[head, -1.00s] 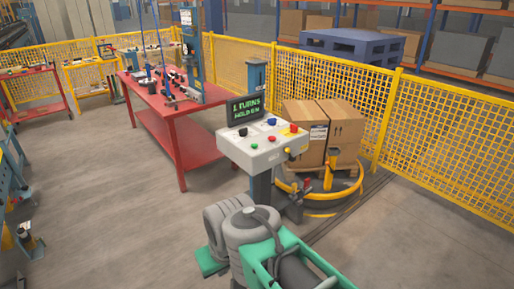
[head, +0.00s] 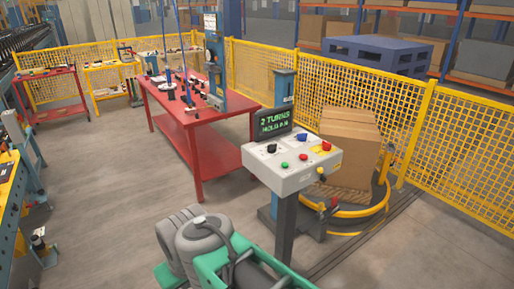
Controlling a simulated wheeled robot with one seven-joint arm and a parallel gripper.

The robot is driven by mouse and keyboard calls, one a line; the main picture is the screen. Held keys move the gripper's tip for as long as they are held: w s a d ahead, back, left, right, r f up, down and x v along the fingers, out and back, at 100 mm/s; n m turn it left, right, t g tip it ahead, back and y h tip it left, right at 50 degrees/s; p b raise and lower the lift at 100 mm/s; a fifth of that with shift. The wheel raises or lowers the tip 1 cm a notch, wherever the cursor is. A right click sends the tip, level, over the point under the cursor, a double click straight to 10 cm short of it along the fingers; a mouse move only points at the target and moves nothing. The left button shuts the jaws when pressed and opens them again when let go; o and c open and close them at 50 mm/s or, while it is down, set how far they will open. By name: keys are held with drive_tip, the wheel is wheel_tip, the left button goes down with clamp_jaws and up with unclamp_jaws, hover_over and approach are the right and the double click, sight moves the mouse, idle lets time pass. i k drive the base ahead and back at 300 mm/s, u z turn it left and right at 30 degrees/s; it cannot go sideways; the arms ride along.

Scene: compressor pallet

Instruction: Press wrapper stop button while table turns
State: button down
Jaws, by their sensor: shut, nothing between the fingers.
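The wrapper's control box (head: 293,180) stands on a dark post right of centre. Its top has a green button (head: 284,165), a red button (head: 303,157), a larger red button (head: 326,146) by a yellow patch, a black knob (head: 271,147) and a blue button (head: 302,137). Its screen (head: 273,123) reads "2 TURNS" above a line starting "HOLD". Behind it, brown cartons (head: 347,145) stand on the turntable, whose yellow ring (head: 367,210) shows; the box partly hides them. My green and grey arm is at the bottom, short of the box. My gripper is out of view.
A red workbench (head: 205,131) with tools stands left of the box. Yellow mesh fencing (head: 462,150) runs behind and right of the turntable. Floor rails (head: 370,233) lie in front of the turntable. Grey floor (head: 105,200) is open at left.

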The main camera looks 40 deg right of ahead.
sight(304, 157)
drive_tip(key=u, duration=0.15)
drive_tip(key=i, duration=1.1)
drive_tip(key=z, duration=0.6)
drive_tip(key=i, duration=0.75)
drive_tip(key=z, duration=1.25)
drive_tip(key=i, duration=0.45)
drive_tip(key=z, duration=0.4)
